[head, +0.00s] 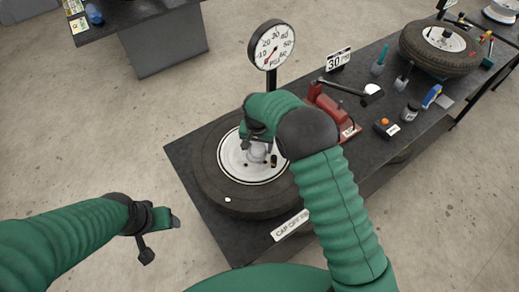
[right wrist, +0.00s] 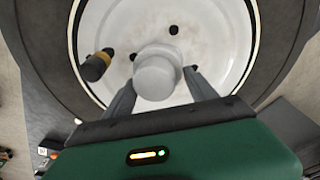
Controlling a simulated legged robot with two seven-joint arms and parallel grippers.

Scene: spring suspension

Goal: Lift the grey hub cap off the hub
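The grey hub cap (right wrist: 157,72) sits at the middle of the white wheel hub (right wrist: 205,45), inside a black tyre (head: 225,203) lying flat on the dark bench. My right gripper (right wrist: 160,76) reaches down over the hub, one finger on each side of the cap. The fingertips are close to the cap's sides; whether they press on it is unclear. In the head view the right gripper (head: 258,148) and my arm partly cover the cap (head: 257,156). My left gripper (head: 162,235) is away from the bench, low at left, its fingers unclear.
A black valve with a yellow band (right wrist: 97,65) stands on the hub beside the cap. A pressure dial (head: 271,46), a red tool (head: 332,112) and a "30" sign (head: 338,60) stand behind the wheel. Another wheel (head: 440,48) and several small tools lie at the bench's right.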

